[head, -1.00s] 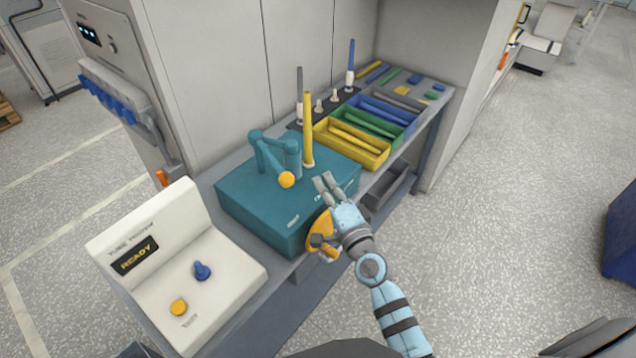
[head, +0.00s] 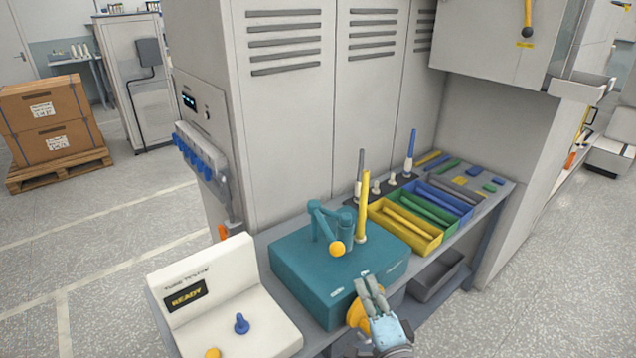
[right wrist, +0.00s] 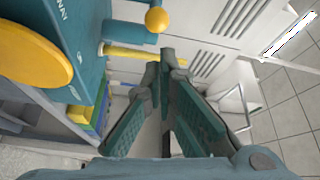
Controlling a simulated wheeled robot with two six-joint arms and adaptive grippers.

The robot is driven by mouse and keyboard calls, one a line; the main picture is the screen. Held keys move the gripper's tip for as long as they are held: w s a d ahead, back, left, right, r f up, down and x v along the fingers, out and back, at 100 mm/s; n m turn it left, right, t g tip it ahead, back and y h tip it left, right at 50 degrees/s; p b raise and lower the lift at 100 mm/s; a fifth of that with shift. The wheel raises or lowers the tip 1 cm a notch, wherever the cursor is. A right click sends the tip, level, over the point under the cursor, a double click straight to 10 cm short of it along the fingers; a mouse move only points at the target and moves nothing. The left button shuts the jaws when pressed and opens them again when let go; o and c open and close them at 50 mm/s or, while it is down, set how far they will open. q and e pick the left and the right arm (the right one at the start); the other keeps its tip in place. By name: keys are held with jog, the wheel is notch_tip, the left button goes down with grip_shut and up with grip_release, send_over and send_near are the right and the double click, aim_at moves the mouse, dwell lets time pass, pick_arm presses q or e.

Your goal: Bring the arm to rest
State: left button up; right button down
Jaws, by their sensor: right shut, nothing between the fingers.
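My right gripper (head: 370,287) is in front of the teal machine box (head: 318,300), near its front right side and beside a yellow-orange round wheel (head: 356,316). Its fingers are shut and empty. In the right wrist view the fingers (right wrist: 163,62) come together with nothing between them. That view also shows the teal box (right wrist: 70,45) and the wheel (right wrist: 30,55) at left, apart from the fingers. My right arm runs out of the head view at the bottom. My left gripper does not show.
A white control console (head: 215,290) reading READY stands at left. Open floor (head: 545,300) lies at right.

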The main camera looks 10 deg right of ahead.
jog(key=s+a+f+n+g+y, duration=0.3)
jog(key=s+f+n+g, duration=0.45)
jog(key=s+n, duration=0.3)
jog(key=s+d+f+n+g+h, duration=0.35)
jog(key=s+d, duration=0.25)
jog(key=s, duration=0.3)
jog(key=s+d+f+n+g+h, duration=0.2)
jog(key=s+d+f+g, duration=0.25)
jog(key=s, duration=0.45)
notch_tip(320, 180, down, 20)
jog(key=s+d+r, duration=0.1)
jog(key=s+d, duration=0.1)
jog(key=s+f+g, duration=0.2)
jog(key=s+f, duration=1)
jog(key=s, duration=0.1)
jog(key=shift+s+d+f+m+b, duration=0.3)
jog(key=shift+s+m+b, duration=0.05)
jog(key=shift+s+m, duration=0.05)
